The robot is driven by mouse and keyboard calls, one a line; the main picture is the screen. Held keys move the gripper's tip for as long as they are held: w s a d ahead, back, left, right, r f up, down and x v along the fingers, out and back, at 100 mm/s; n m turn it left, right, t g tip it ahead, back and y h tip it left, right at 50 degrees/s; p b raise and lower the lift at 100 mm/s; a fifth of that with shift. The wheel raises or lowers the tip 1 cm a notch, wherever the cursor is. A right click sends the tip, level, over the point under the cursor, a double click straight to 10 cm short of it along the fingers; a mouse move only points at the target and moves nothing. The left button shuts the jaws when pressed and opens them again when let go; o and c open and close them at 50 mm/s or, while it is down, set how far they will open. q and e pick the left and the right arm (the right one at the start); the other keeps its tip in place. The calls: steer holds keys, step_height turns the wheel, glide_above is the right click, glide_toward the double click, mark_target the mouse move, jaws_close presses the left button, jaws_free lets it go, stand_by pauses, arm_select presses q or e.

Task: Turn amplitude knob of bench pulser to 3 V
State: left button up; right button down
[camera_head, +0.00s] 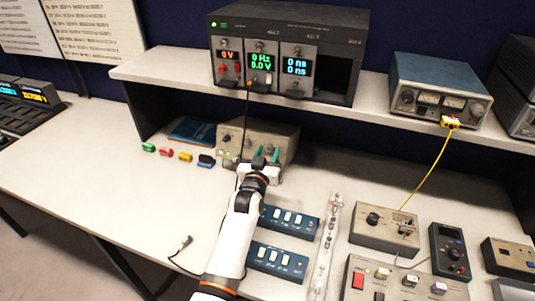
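A beige bench box (285,134) stands on the table under the shelf, with a dark knob at the left of its front. A second beige box (385,238) with a dark knob (373,218) stands at the right, joined to a yellow cable. I cannot read a label on either box, so I cannot tell which is the bench pulser. My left gripper (265,158) is at the front of the first box and hides part of its front. Green pieces show at its tip; its finger gap is too small to judge. My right gripper is not in view.
A dark module rack (345,30) with lit displays and a blue-grey instrument (428,72) stand on the shelf (372,108). Blue switch boxes (277,262) lie right of my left arm. Small coloured connectors (186,157) lie left of the first box. The left tabletop is mostly clear.

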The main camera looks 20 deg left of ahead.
arm_select(q)
steer(key=c, duration=0.9)
jaws_close()
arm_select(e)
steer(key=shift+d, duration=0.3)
arm_select(q)
steer(key=shift+m, duration=0.3)
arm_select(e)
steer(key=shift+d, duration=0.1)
